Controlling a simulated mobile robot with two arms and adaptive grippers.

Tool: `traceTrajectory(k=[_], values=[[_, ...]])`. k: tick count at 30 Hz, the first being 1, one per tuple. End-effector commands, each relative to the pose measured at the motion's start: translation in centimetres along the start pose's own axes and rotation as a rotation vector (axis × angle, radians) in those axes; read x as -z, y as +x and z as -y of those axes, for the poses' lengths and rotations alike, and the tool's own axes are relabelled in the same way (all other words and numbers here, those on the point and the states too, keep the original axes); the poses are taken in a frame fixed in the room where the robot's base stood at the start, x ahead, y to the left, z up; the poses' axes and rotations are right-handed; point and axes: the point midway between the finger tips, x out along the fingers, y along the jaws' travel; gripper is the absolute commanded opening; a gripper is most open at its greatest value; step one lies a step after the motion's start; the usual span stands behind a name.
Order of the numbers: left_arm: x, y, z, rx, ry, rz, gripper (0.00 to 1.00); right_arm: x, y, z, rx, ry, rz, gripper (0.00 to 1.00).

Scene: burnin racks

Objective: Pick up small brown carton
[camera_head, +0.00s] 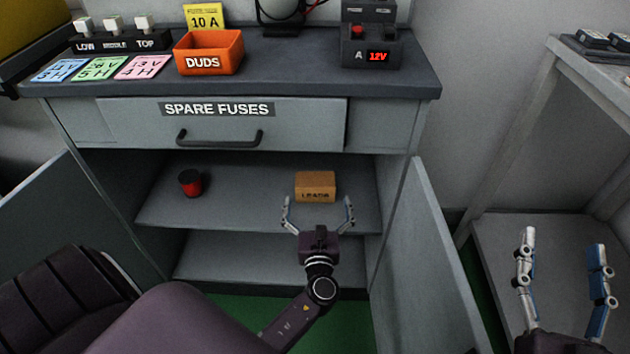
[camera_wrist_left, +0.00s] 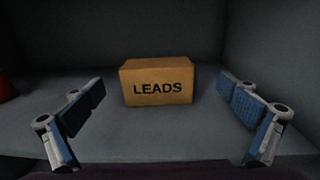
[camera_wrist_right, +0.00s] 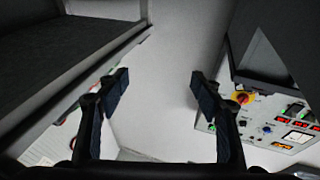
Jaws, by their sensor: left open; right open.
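A small brown carton marked LEADS (camera_head: 315,184) sits upright on the upper shelf inside the open cabinet. In the left wrist view the carton (camera_wrist_left: 158,84) stands ahead, centred between my fingers and beyond their tips. My left gripper (camera_head: 318,208) is open and empty at the shelf's front edge, just in front of the carton and apart from it. My right gripper (camera_head: 562,250) is open and empty at the right, away from the cabinet. The right wrist view does not show the carton.
A red and black can (camera_head: 190,183) stands on the same shelf (camera_head: 240,208), left of the carton. The open cabinet door (camera_head: 438,260) is right of my left gripper. The SPARE FUSES drawer (camera_head: 220,125) is shut above. A control panel (camera_wrist_right: 275,125) shows in the right wrist view.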

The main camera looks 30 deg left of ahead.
Motion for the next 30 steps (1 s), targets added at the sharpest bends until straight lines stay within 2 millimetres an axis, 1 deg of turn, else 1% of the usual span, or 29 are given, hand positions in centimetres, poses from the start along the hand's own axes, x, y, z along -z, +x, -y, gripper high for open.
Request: traceTrajectory(k=[3,10,18,21,25,30], values=[[0.0,1.5,0.0,0.000,0.002,0.003,1.00,1.3,0.0,0.2,0.004,0.002,-0.061,0.60],[0.1,3.1,-0.2,0.000,0.000,0.001,1.00,3.3,-0.2,0.4,0.009,0.006,-0.159,0.60],[0.2,6.4,-0.5,0.000,0.000,0.002,1.00,7.9,-1.5,0.9,0.019,0.015,-0.384,0.60],[0.2,7.1,-0.5,0.000,0.000,0.001,1.00,9.0,-1.9,1.0,0.020,0.017,-0.434,0.60],[0.1,7.5,-0.5,0.001,0.000,0.000,1.00,9.5,-2.1,1.0,0.021,0.018,-0.458,0.60],[0.1,7.4,-0.5,0.001,0.000,0.000,1.00,9.5,-2.1,1.0,0.021,0.018,-0.458,0.60]])
